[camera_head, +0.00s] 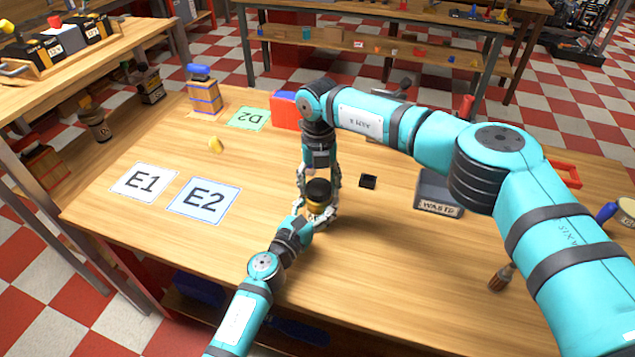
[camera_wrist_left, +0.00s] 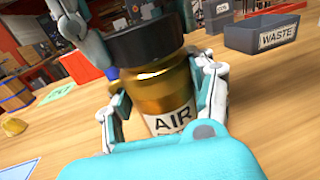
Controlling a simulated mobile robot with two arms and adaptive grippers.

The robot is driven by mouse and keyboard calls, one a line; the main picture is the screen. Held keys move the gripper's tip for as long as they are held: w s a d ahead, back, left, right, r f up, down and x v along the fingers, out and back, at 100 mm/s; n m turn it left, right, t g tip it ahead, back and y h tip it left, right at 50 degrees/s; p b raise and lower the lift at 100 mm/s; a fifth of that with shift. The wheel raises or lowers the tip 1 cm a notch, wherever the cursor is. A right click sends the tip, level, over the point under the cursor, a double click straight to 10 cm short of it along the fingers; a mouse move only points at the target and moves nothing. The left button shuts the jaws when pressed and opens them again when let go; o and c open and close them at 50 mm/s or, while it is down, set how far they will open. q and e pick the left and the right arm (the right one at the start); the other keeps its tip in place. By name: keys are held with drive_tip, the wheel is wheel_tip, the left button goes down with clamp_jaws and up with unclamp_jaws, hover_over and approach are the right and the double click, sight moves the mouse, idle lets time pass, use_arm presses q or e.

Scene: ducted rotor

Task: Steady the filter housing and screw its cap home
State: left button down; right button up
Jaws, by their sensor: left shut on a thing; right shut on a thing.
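The filter housing (camera_wrist_left: 165,92) is an amber, see-through jar with a white AIR label, upright on the table; it also shows in the head view (camera_head: 317,208). My left gripper (camera_head: 314,222) is shut on its lower body, one finger on each side in the left wrist view. The black cap (camera_wrist_left: 148,43) sits on top of the housing, roughly level; in the head view it is the dark disc (camera_head: 318,189). My right gripper (camera_head: 318,183) comes down from above and is shut on the cap. How far the threads are engaged is hidden.
A grey WASTE bin (camera_head: 438,194) stands to the right. A small black block (camera_head: 368,181) lies between it and the housing. Mats E1 (camera_head: 145,182), E2 (camera_head: 203,200) and D2 (camera_head: 248,118) lie left. A yellow piece (camera_head: 215,145) lies near them.

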drive_tip(key=m, duration=0.6)
drive_tip(key=shift+d+m, duration=0.15)
drive_tip(key=shift+m, duration=0.15)
drive_tip(key=m, duration=1.2)
drive_tip(key=shift+s+d, duration=0.1)
drive_tip(key=shift+s, duration=0.1)
drive_tip(key=m, duration=0.4)
drive_tip(key=shift+m, duration=0.3)
drive_tip(key=o, duration=1.2)
wheel_tip(320, 180, up, 12)
use_arm(q)
drive_tip(key=shift+c, duration=1.7)
unclamp_jaws()
use_arm(e)
drive_tip(key=shift+f, duration=0.1)
